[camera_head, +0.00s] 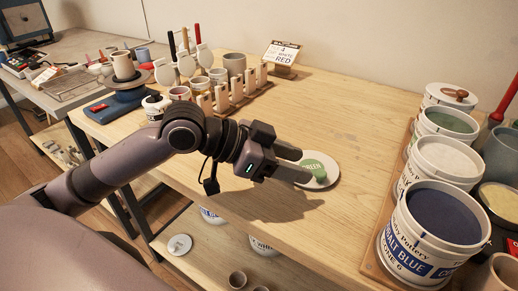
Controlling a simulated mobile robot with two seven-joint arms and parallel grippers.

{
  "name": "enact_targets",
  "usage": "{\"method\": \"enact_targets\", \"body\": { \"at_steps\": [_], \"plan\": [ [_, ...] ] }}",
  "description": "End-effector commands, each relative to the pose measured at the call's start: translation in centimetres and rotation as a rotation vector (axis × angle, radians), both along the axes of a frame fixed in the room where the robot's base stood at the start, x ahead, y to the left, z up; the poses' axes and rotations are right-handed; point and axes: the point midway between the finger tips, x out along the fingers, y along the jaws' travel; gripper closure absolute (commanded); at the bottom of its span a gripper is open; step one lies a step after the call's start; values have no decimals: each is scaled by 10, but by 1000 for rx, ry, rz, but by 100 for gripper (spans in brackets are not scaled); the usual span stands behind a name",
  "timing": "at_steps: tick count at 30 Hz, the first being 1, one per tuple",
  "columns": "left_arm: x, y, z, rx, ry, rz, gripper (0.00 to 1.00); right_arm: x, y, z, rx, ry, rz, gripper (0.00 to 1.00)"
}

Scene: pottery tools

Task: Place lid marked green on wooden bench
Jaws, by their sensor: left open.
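The lid marked green (324,172) is a round white disc with a green patch reading "GREEN". It lies flat on the wooden bench (340,120), right of the middle of the view. My left gripper (308,166) is open, with its two fingers reaching over the lid's left part. The fingers hide some of the lid's left side, and I cannot tell whether they touch it. My right gripper is not in view.
Several glaze buckets, one a cobalt blue bucket (429,240), stand along the right side. The bench behind the lid is clear. Another lid (179,244) lies on the lower shelf.

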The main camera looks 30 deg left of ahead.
Motion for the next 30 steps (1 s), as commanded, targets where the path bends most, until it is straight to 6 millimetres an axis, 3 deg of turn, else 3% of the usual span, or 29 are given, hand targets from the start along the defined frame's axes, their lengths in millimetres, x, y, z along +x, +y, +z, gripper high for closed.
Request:
{"method": "enact_targets", "body": {
  "at_steps": [15,30],
  "plan": [
    [-38,46,30,1,3,3,51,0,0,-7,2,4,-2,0],
    [-46,53,39,0,0,-1,51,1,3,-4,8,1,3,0]
  ]
}}
